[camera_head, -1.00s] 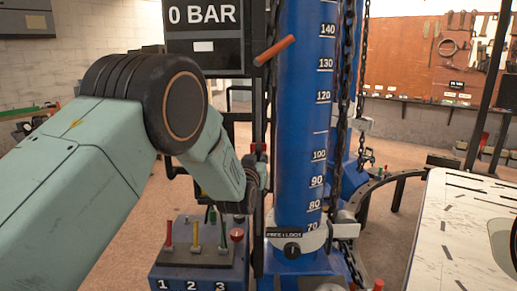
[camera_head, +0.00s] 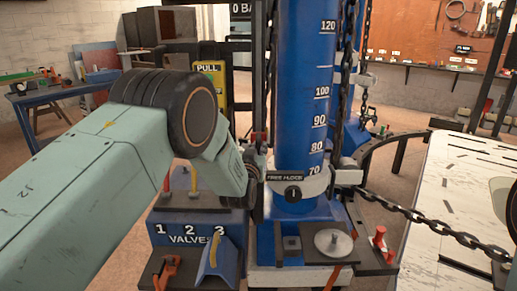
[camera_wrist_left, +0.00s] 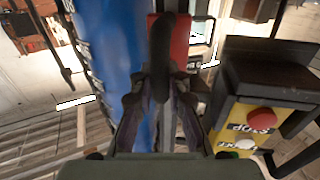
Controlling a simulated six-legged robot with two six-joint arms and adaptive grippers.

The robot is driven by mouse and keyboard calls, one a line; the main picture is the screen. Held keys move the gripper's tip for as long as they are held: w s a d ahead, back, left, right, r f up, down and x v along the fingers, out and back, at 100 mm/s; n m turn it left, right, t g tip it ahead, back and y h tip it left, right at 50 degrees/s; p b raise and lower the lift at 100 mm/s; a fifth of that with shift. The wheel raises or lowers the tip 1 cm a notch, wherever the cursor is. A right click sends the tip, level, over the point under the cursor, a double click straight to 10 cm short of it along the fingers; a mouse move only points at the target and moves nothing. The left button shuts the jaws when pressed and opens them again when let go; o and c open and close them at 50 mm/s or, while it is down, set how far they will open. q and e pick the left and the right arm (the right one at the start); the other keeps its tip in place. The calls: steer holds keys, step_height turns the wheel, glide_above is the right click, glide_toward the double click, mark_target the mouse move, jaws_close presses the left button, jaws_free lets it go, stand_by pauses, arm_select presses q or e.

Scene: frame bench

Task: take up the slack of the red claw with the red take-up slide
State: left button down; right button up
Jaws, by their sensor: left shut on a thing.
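My left gripper (camera_head: 257,168) is beside the blue tower, partly hidden by my own arm. In the left wrist view its fingers (camera_wrist_left: 160,70) are shut on a dark grip in front of a red block, apparently the red take-up slide (camera_wrist_left: 181,38). In the head view a small red part of the slide (camera_head: 258,137) shows just above the gripper. A dark chain (camera_head: 425,219) runs from the tower's collar to the right, sagging slightly, and ends at a dark fitting (camera_head: 499,254) by the white panel. I cannot pick out the red claw. My right gripper is out of view.
The blue tower (camera_head: 303,100) with a number scale stands upright in the middle. A blue valve box (camera_head: 195,226) stands left of its base. A white marked panel (camera_head: 450,185) fills the right. In the wrist view a yellow STOP box (camera_wrist_left: 255,118) is close on the right.

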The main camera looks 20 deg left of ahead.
arm_select(q)
steer(key=shift+s+d+f, duration=0.1)
steer(key=shift+s+f, duration=0.1)
steer(key=shift+f, duration=0.35)
steer(key=shift+s+f, duration=0.15)
steer(key=shift+f, duration=0.35)
steer(key=c, duration=1.7)
jaws_free()
steer(key=o, duration=0.3)
steer(key=shift+w, duration=0.3)
steer(key=shift+o, duration=0.4)
steer(key=shift+s+r, duration=0.15)
steer(key=shift+r, duration=0.15)
steer(key=s, duration=1.2)
steer(key=shift+d, duration=0.45)
